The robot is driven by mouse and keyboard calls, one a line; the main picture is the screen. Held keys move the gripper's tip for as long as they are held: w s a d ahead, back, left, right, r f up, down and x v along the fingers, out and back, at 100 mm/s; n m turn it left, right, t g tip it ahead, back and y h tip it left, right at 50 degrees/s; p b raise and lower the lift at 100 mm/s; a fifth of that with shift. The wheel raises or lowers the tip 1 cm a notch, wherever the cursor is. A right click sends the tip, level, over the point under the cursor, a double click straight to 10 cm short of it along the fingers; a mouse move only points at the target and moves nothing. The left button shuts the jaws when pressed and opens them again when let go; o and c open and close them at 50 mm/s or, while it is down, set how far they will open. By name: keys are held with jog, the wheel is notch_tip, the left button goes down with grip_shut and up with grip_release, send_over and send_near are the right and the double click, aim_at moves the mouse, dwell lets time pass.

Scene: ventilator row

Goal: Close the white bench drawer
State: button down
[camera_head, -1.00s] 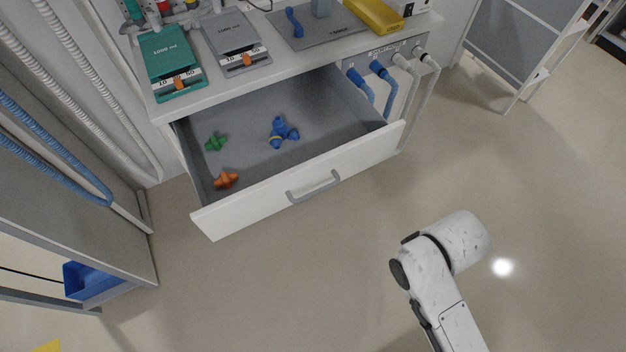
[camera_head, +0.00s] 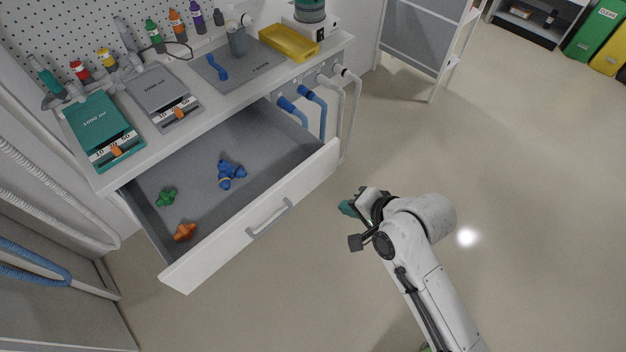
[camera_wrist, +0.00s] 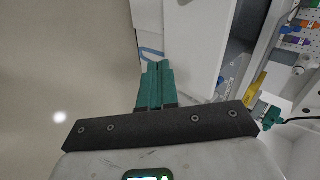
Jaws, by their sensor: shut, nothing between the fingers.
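The white bench drawer (camera_head: 318,166) is pulled well out from under the bench top in the head view, with a grey bar handle (camera_head: 270,219) on its front. Inside lie a green piece (camera_head: 166,197), an orange piece (camera_head: 185,232) and a blue piece (camera_head: 231,174). My gripper (camera_head: 348,207) is to the right of the drawer front, apart from it, above the floor. In the wrist view my gripper (camera_wrist: 157,66) has its teal fingers together and empty, with a white panel, likely the drawer front, ahead; the handle is not clearly seen there.
The bench top (camera_head: 215,112) holds teal and grey 1000 ml units, a grey mat and a yellow tray (camera_head: 289,42). Blue and white hoses (camera_head: 323,112) hang at its right end. A grey-panelled rack (camera_head: 425,50) stands farther right. The floor right of the drawer is clear.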

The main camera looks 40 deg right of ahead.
jog(key=r+m, duration=0.1)
jog(key=m, duration=0.1)
send_near(306, 185)
notch_tip(306, 185, down, 4)
jog(key=w, duration=0.3)
jog(key=shift+a+f+t, duration=0.1)
jog(key=shift+f+t, duration=0.05)
jog(key=shift+t, duration=0.15)
jog(key=shift+w, duration=0.4)
